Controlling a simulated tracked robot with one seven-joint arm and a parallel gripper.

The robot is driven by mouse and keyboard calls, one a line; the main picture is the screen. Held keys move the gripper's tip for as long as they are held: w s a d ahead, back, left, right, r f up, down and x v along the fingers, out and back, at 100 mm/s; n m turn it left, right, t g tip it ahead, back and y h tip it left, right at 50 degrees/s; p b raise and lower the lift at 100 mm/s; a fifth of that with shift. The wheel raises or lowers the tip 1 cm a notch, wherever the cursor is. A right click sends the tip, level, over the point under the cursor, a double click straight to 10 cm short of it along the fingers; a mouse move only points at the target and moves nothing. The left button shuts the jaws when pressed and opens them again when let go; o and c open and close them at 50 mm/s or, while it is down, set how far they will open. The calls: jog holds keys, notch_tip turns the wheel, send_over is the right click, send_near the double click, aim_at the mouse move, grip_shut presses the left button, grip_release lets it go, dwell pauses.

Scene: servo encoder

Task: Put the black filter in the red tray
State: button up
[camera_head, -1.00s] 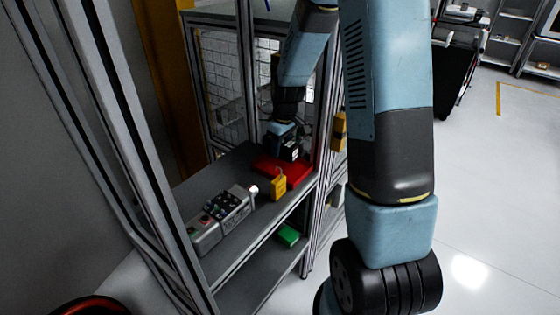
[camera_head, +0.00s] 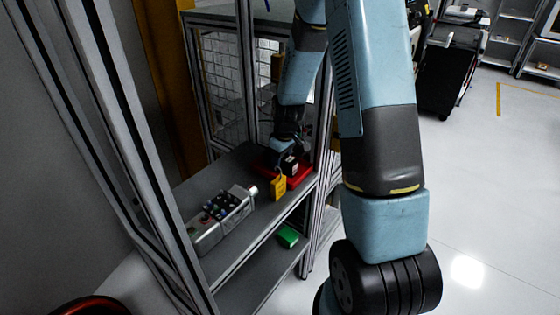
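The red tray (camera_head: 301,179) lies on the upper shelf, at its right end in the view. A small black block with a pale mark, which looks like the black filter (camera_head: 289,165), is at the tray, just below my gripper (camera_head: 284,153). I cannot tell whether it rests on the tray or hangs slightly above it. My gripper points down over the tray's back part. Its fingers are too small and dark to tell whether they are open or shut on the block.
A yellow object (camera_head: 278,188) stands at the tray's front left edge. A grey control box (camera_head: 222,218) with several buttons lies further left on the shelf (camera_head: 195,188). A green block (camera_head: 288,236) is on the lower shelf. Metal frame posts stand close around my arm.

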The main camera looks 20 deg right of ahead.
jog(key=o, duration=0.3)
jog(key=shift+o, duration=0.2)
jog(key=r, duration=0.8)
jog(key=s+r, duration=0.1)
jog(key=r, duration=0.3)
jog(key=shift+s+d, duration=0.1)
jog(key=shift+d, duration=0.3)
notch_tip(320, 180, up, 8)
jog(key=m+t, duration=0.1)
send_over(284, 157)
jog(key=s, duration=0.5)
jog(key=s+r+m+t, duration=0.1)
jog(key=s+r+m, duration=0.1)
jog(key=s+r, duration=0.2)
jog(key=s+r+m+t, duration=0.1)
jog(key=s+r, duration=0.4)
jog(key=s, duration=0.6)
jog(key=s+r+m+t, duration=0.1)
jog(key=s+r+m, duration=0.2)
jog(key=s, duration=0.4)
jog(key=shift+s+a+r+h, duration=0.15)
jog(key=shift+a+r+h, duration=0.2)
jog(key=shift+r, duration=0.3)
